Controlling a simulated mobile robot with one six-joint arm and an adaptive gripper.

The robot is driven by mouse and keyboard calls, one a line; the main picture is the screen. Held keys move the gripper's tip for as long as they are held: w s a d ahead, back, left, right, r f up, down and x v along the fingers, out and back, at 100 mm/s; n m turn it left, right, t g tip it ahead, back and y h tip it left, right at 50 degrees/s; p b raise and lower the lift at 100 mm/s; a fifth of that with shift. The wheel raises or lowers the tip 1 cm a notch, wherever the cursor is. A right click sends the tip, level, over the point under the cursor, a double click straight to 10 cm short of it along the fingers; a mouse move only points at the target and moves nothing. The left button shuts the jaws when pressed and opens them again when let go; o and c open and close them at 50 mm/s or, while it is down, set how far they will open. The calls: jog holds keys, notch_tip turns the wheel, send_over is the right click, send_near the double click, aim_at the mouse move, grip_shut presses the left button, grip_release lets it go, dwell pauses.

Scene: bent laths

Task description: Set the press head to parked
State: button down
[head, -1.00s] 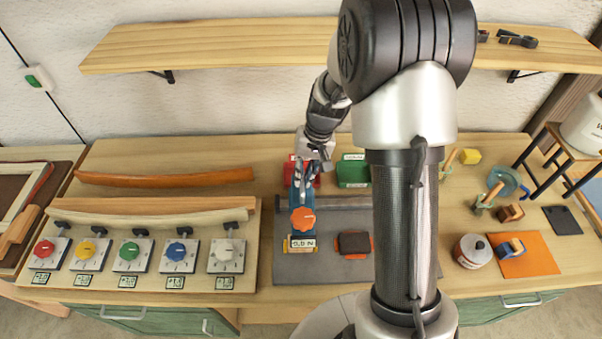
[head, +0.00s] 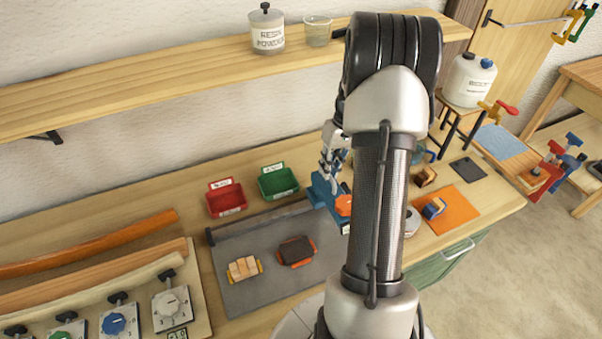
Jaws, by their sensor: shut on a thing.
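The press head (head: 324,191) is a blue body with an orange knob (head: 344,205), at the right end of the grey rail (head: 262,221) on the mat. Part of it is hidden behind my arm. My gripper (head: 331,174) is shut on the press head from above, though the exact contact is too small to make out. A yellow-ended fixture with light wooden blocks (head: 243,268) and an orange-ended fixture with a dark block (head: 296,251) lie on the mat, both left of the press head and uncovered.
A red bin (head: 226,198) and a green bin (head: 278,182) stand behind the rail. Knob dials (head: 172,305) and bent laths (head: 85,246) are at left. An orange mat (head: 452,211) lies right of my arm. A shelf (head: 180,81) hangs above.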

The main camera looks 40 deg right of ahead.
jog(key=d, duration=0.2)
jog(key=s+d, duration=0.1)
jog(key=d, duration=0.1)
jog(key=shift+s+d, duration=0.2)
jog(key=shift+d, duration=0.1)
jog(key=c, duration=1.7)
grip_release()
jog(key=shift+d, duration=0.2)
jog(key=shift+o, duration=0.2)
jog(key=shift+a, duration=0.1)
notch_tip(320, 180, up, 12)
jog(key=d, duration=0.2)
jog(key=shift+s, duration=0.4)
jog(key=shift+f, duration=0.1)
